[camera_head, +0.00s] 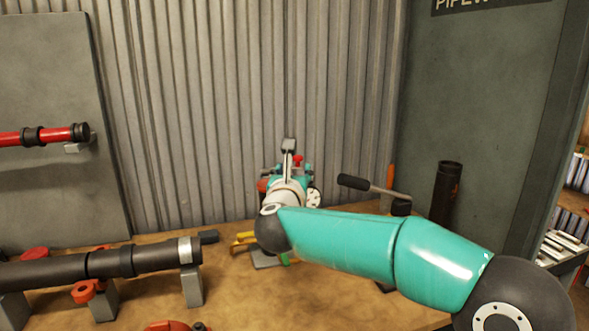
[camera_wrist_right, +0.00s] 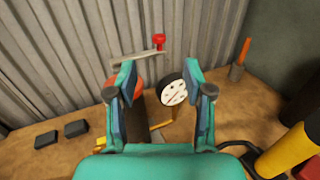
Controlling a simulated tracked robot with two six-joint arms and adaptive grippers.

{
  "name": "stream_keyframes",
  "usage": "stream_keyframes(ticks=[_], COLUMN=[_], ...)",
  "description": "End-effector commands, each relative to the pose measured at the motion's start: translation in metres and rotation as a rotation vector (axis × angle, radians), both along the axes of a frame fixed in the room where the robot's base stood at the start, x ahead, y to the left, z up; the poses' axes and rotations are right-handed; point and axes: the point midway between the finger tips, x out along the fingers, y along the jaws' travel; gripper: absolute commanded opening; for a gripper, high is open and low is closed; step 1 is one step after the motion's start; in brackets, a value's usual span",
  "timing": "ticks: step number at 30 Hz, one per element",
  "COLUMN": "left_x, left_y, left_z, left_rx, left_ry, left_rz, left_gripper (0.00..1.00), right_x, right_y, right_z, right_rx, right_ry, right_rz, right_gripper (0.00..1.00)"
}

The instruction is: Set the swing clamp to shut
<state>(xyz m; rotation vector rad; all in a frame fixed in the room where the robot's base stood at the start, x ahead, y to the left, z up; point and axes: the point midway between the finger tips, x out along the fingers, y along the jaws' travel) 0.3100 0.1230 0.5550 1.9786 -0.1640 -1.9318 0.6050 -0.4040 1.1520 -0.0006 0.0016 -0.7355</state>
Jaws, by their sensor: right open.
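What looks like the swing clamp shows in the wrist view as a flat metal bar (camera_wrist_right: 140,57) with a red knob (camera_wrist_right: 158,42) near its right end. The red knob also shows in the head view (camera_head: 298,160), beyond my right gripper. My right gripper (camera_head: 290,172) is at the back of the bench, near the corrugated wall, partly hidden by its own arm. In the wrist view its fingers (camera_wrist_right: 160,92) are open, with nothing gripped. The bar lies beyond the fingertips. Whether the clamp is open or shut I cannot tell. My left gripper is not in view.
A dark pipe (camera_head: 132,260) rests on supports at the left. A black-handled lever (camera_head: 355,183) and an upright dark tube (camera_head: 446,192) stand right of the gripper. The corrugated wall (camera_head: 230,90) is close behind. Bare bench (camera_head: 240,300) shows in front.

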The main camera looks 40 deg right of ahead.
Motion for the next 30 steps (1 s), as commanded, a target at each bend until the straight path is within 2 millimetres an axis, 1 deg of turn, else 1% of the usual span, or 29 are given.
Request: stream_keyframes(ticks=[1, 3, 5, 8, 11, 14, 23, 27, 30], left_x=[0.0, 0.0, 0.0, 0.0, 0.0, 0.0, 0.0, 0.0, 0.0], left_y=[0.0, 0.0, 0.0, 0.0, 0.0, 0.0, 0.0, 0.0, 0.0], left_z=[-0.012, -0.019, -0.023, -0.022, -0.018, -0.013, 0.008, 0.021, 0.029], left_rx=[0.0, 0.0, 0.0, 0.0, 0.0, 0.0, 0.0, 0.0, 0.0], left_ry=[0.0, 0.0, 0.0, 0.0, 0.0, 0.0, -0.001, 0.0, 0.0], left_rz=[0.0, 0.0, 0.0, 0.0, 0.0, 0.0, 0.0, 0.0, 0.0], left_gripper=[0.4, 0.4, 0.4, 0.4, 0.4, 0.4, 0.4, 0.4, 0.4], right_x=[0.001, 0.001, 0.002, 0.005, 0.012, 0.022, 0.068, 0.091, 0.105], right_y=[0.001, 0.002, 0.003, 0.001, -0.003, -0.012, -0.053, -0.073, -0.085], right_z=[-0.012, -0.019, -0.022, -0.022, -0.021, -0.02, -0.02, -0.019, -0.018], right_rx=[0.0, 0.0, -0.001, 0.0, 0.001, -0.001, -0.001, 0.001, 0.001], right_ry=[0.0, 0.0, -0.001, -0.001, 0.001, 0.001, 0.003, 0.002, 0.001], right_rz=[0.002, 0.004, 0.005, 0.005, 0.006, 0.005, 0.006, 0.007, 0.008], right_gripper=[0.52, 0.52, 0.52, 0.52, 0.52, 0.52, 0.52, 0.52, 0.52])
